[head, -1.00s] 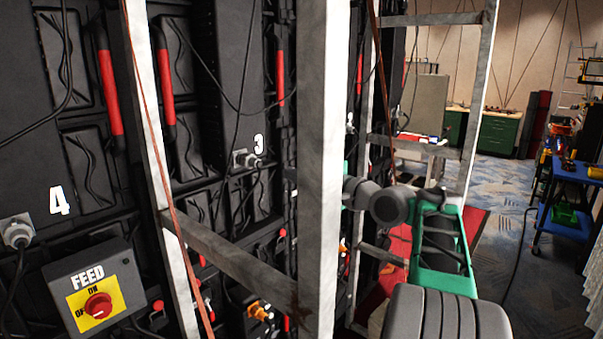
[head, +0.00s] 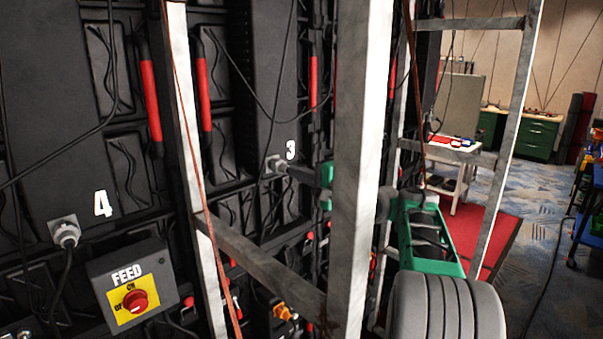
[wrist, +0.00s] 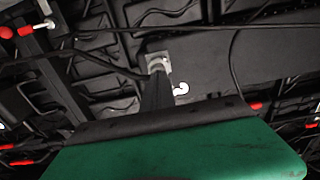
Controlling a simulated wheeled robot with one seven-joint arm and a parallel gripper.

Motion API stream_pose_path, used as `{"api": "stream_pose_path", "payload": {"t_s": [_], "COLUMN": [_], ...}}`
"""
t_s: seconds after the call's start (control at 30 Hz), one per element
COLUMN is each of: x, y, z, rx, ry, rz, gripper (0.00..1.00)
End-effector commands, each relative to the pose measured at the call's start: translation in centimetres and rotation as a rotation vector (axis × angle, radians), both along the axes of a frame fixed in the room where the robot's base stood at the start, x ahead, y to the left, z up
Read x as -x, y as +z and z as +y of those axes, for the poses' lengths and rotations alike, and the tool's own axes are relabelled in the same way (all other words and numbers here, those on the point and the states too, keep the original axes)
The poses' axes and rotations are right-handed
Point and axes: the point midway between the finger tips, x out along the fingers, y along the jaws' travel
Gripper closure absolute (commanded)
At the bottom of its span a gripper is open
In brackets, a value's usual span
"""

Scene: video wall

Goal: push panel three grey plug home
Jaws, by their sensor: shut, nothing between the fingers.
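The grey plug of panel three (head: 275,163) sits in its socket on the black panel, just left of the white number 3 (head: 291,149). A dark cable runs from it. My gripper (head: 288,170) is shut and empty, reaching past the post from the right with its tips at the plug. In the wrist view the grey plug (wrist: 158,62) shows straight beyond the tips of my dark gripper (wrist: 157,78). The tips overlap its lower part, and I cannot tell whether they touch it. The fingers hide part of the plug, so its seating depth is unclear.
A metal frame post (head: 362,150) stands close in front of my forearm, with a slanting crossbar (head: 262,264) below the plug. Loose cables hang near the plug. Panel four's plug (head: 65,232) and the FEED switch box (head: 133,290) are at left. Open floor lies right.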

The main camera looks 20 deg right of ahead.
Motion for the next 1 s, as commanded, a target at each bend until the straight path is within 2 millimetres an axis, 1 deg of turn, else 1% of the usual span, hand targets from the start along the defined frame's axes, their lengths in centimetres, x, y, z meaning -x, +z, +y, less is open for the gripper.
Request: {"api": "stream_pose_path", "payload": {"t_s": [0.1,0.37,0.47,0.53,0.67,0.7,0.8,1.0], "x": [-0.4,-0.4,0.0,0.6,2.5,3.4,5.8,9.7], "y": [0.1,0.2,0.2,0.1,0.1,-0.1,-0.2,-0.1], "z": [0.5,0.4,0.2,-0.2,-1.2,-1.8,-2.7,-3.8], "rx": [0.001,0.001,0.001,0.001,0.000,0.000,0.000,0.001], "ry": [0.001,0.001,0.002,0.001,0.000,-0.003,-0.001,0.007], "rz": [-0.001,-0.003,-0.004,-0.004,-0.004,-0.005,-0.004,-0.004], "gripper": [1.00,1.00,1.00,1.00,1.00,1.00,1.00,1.00]}}
